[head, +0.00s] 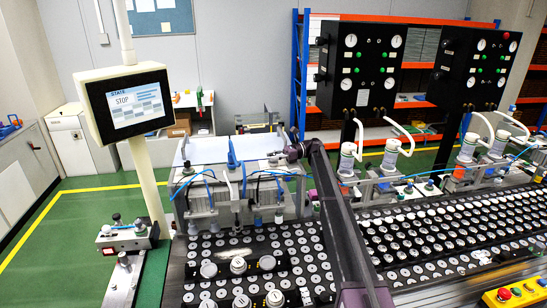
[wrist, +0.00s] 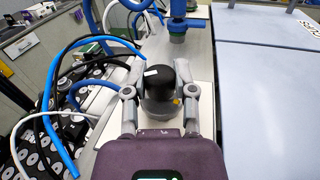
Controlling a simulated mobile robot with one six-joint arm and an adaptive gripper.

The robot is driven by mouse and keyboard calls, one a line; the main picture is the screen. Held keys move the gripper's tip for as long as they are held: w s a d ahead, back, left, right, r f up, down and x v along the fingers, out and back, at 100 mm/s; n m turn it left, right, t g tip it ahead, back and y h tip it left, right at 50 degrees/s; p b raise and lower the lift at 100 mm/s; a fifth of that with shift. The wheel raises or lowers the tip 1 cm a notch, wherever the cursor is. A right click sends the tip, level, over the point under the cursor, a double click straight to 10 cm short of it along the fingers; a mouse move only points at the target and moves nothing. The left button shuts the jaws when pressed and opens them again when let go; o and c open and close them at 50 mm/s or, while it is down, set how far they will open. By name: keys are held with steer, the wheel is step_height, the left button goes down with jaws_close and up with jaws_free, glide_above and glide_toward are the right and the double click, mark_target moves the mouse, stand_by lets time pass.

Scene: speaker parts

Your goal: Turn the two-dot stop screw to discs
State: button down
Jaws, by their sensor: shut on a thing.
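A round knob (wrist: 158,92) with a black cap and a grey lower body stands between my fingers in the wrist view. A white mark (wrist: 151,72) lies on the left of its cap, and a yellow spot (wrist: 177,101) shows on its right side. I cannot make out two dots. My gripper (wrist: 159,100) is shut on this knob, one finger on each side. In the head view my gripper (head: 280,156) is small at the end of my arm, over the back of the machine, and the knob cannot be made out there.
A blue fitting (wrist: 177,25) stands beyond the knob, with blue and black hoses (wrist: 62,75) to the left. A flat grey cover (wrist: 265,90) lies to the right. A bed of white discs (head: 290,245) lies before the machine.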

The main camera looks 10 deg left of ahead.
steer(key=shift+c, duration=2.1)
jaws_free()
steer(key=shift+a, duration=0.1)
steer(key=shift+s+m+t+y, duration=0.15)
steer(key=shift+m+t+y, duration=0.2)
steer(key=shift+t, duration=0.25)
